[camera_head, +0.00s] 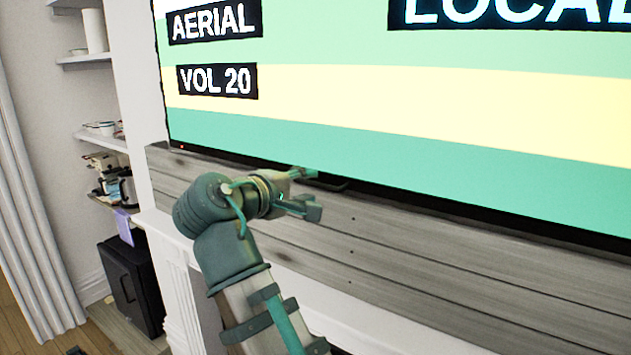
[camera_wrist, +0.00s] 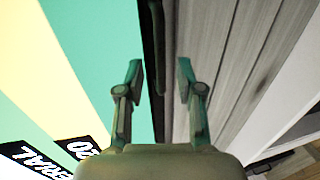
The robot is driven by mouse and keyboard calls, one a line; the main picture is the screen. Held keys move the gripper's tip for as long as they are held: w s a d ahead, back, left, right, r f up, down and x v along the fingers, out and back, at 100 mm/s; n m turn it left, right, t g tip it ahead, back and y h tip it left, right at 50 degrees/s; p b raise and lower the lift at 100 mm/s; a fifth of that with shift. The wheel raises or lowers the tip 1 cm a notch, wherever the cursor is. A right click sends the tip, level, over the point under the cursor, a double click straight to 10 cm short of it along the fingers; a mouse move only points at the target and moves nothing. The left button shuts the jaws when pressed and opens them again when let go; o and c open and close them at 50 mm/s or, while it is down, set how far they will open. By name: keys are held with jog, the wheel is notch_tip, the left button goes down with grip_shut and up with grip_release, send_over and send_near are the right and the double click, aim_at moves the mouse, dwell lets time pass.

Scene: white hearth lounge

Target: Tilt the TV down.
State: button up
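The TV (camera_head: 400,110) fills the upper right of the head view, its screen lit with green and cream bands and lettering. Its black lower edge runs above a grey wooden board. My gripper (camera_head: 309,192) is at this lower edge, toward the left part of the TV. In the wrist view the TV screen (camera_wrist: 90,60) is on the left, and its dark edge runs between the two fingers of my gripper (camera_wrist: 158,80). The fingers are apart, one on the screen side and one on the board side. I cannot tell whether either finger touches the TV.
The grey wooden board (camera_head: 400,260) lies behind and below the TV, above a white mantel (camera_head: 165,225). Shelves (camera_head: 100,140) with small items stand at the left. A black box-like unit (camera_head: 133,285) is below them. A pale curtain (camera_head: 25,220) hangs at the far left.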

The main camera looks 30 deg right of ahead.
aim_at(314, 184)
jog(key=shift+p+x, duration=0.3)
jog(key=shift+x, duration=1.75)
grip_shut()
